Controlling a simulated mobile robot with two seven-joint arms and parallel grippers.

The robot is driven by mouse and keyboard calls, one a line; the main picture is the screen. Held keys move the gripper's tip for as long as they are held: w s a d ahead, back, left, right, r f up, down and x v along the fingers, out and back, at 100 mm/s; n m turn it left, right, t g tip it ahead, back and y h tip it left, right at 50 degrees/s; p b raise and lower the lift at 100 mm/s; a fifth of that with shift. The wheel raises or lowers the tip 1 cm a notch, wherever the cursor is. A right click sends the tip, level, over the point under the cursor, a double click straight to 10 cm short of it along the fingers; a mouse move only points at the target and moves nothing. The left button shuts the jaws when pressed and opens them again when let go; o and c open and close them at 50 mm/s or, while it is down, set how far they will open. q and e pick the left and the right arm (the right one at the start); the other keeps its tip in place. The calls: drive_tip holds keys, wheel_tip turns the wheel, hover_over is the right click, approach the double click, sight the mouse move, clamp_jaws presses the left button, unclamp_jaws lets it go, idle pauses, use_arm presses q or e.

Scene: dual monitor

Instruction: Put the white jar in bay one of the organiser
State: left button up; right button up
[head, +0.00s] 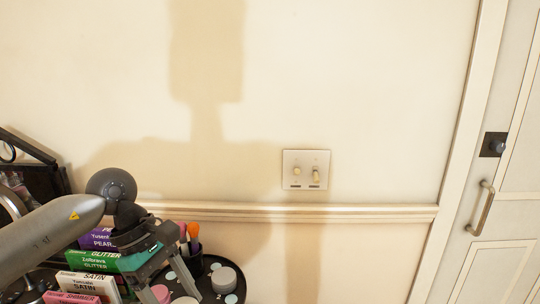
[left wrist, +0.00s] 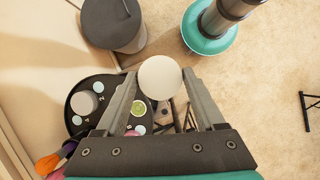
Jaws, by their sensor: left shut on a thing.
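In the left wrist view the white jar (left wrist: 160,78) is between the fingertips of my left gripper (left wrist: 160,82), which is shut on it. The organiser (left wrist: 66,125), a round black tray with numbered bays and pale discs, lies below and to the left of the held jar. A light grey jar (left wrist: 84,103) stands on it. In the head view my left gripper (head: 152,284) reaches down at the bottom left, over the left part of the organiser (head: 242,284). The frame edge cuts off the organiser's front. My right gripper is in neither view.
A cup of brushes (head: 194,262) stands beside the organiser. Labelled boxes (head: 94,261) are stacked to the left, near my arm. A wall with a light switch (head: 306,170) is behind. A dark grey cylindrical bin (left wrist: 112,22) stands beyond the organiser in the wrist view.

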use_arm(q)
drive_tip(key=m, duration=0.2)
drive_tip(key=s+m+g, duration=0.1)
drive_tip(key=shift+s+m+y, duration=0.2)
drive_tip(key=shift+m+y, duration=0.2)
drive_tip(key=s+m+y, duration=0.1)
drive_tip(key=m, duration=0.2)
drive_tip(key=s+m+g+y, duration=0.1)
drive_tip(key=m, duration=0.2)
drive_tip(key=s+m+g+y, duration=0.1)
drive_tip(key=s+m, duration=0.1)
drive_tip(key=m, duration=0.2)
drive_tip(key=shift+s+a+y, duration=0.1)
drive_tip(key=shift+a+y, duration=0.1)
drive_tip(key=shift+y, duration=0.2)
